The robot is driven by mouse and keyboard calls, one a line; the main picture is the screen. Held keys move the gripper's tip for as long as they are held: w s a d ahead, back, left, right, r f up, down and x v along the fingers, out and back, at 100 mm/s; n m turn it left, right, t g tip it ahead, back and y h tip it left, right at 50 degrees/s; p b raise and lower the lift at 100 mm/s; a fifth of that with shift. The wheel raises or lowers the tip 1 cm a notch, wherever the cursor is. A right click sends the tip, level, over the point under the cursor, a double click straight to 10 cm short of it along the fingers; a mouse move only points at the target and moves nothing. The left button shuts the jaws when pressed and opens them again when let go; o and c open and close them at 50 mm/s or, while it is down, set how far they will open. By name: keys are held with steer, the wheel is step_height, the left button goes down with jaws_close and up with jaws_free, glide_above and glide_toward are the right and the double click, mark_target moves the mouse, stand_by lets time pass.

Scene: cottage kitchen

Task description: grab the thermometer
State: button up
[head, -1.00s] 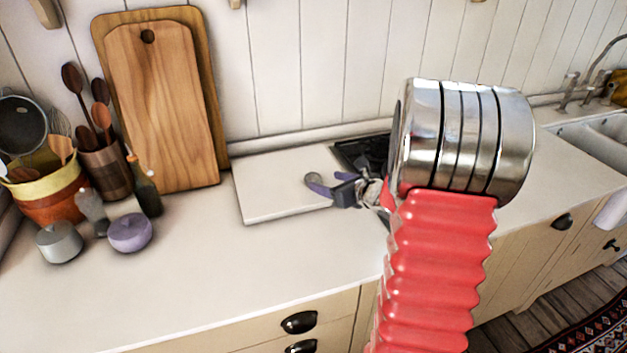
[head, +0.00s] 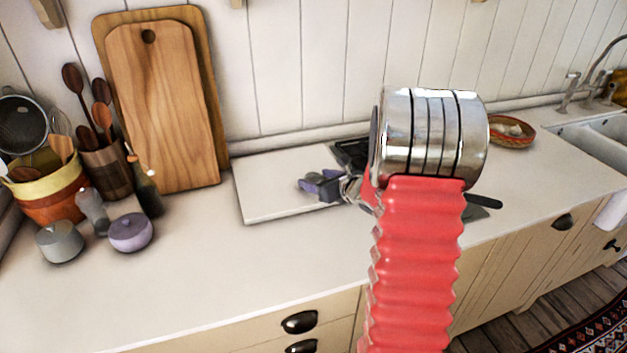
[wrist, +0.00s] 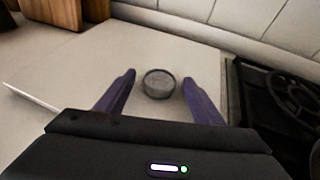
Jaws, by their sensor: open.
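A small round dark-rimmed object with a grey face, which looks like the thermometer (wrist: 159,84), lies on the pale slab (wrist: 75,75) in the wrist view. My gripper (wrist: 159,88) is open, with one purple finger on each side of the thermometer in the picture and a visible gap on both sides. I cannot tell the height of the fingers above it. In the head view my gripper (head: 314,186) is over the white slab (head: 262,198), and I cannot make out the thermometer there.
A black hob (wrist: 290,105) lies right of the slab. Wooden cutting boards (head: 155,105) lean on the wall. A purple pot (head: 130,233), a grey pot (head: 60,241) and a dark bottle (head: 147,190) stand left. A reddish bowl (head: 512,136) sits near the sink. The front counter is clear.

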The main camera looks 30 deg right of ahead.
mark_target(317, 180)
steer(key=shift+w, duration=0.1)
stand_by(0.5)
steer(key=c, duration=1.2)
step_height(317, 180, up, 10)
steer(key=shift+f, duration=0.1)
stand_by(0.6)
